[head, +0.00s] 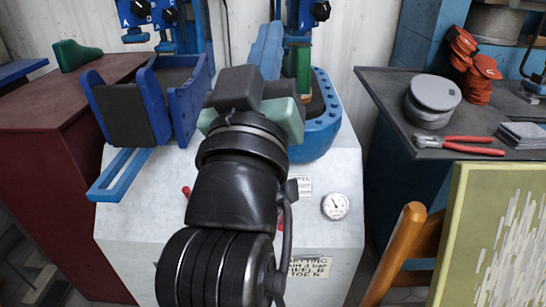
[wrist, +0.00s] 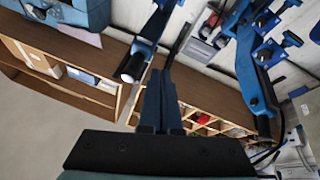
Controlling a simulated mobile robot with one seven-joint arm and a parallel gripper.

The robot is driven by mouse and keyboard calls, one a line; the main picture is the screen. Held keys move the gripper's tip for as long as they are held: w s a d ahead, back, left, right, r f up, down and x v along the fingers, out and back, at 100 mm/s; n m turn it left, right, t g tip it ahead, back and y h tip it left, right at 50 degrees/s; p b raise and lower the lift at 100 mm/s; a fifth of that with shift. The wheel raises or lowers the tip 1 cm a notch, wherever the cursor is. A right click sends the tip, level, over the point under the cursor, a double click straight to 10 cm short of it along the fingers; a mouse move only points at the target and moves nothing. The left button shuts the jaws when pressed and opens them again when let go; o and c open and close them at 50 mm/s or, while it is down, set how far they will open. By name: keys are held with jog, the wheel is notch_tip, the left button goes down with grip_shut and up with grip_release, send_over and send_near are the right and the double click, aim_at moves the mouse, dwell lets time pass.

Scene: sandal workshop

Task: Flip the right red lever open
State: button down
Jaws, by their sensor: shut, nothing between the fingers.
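The white machine (head: 135,225) stands in the middle of the head view. A small red lever (head: 186,191) shows on the left of its front. The right red lever (head: 280,221) shows only as a sliver at the right edge of my arm, which hides most of it; I cannot tell its position. My gripper's fingers (wrist: 161,92) are shut and empty in the wrist view. In the head view my arm reaches over the machine, with the gripper end above and beyond the levers. Neither lever shows in the wrist view.
A round gauge (head: 335,206) sits right of the levers. Blue press parts (head: 322,130) rise behind my arm. A dark bench (head: 385,90) with red pliers (head: 460,145) stands right, a wooden chair (head: 400,250) front right. A red-brown cabinet (head: 50,125) stands left.

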jog(key=w+a+f+n+g+h, duration=0.1)
jog(key=w+f+g, duration=0.1)
jog(key=f, duration=0.3)
jog(key=w+a+f+n+g, duration=0.1)
jog(key=w+f, duration=0.2)
jog(key=f, duration=0.2)
jog(key=n+g+h+p, duration=0.2)
jog(key=n+g+h, duration=0.3)
jog(key=n, duration=0.5)
send_near(282, 219)
jog(key=w+a+f, duration=0.1)
jog(key=w+a, duration=0.2)
jog(key=s+a+f+n+t+h, duration=0.1)
jog(key=s+a+f+n+t, duration=0.1)
jog(key=s+f+n, duration=0.4)
jog(key=shift+s+a+f+n+t, duration=0.15)
jog(key=shift+s+a+n+t, duration=0.15)
jog(key=shift+s+n, duration=0.7)
jog(key=w+d+r+b, duration=0.1)
jog(key=w+d+r, duration=0.3)
jog(key=w+d, duration=0.4)
jog(key=shift+w+b, duration=0.35)
jog(key=shift+w, duration=0.55)
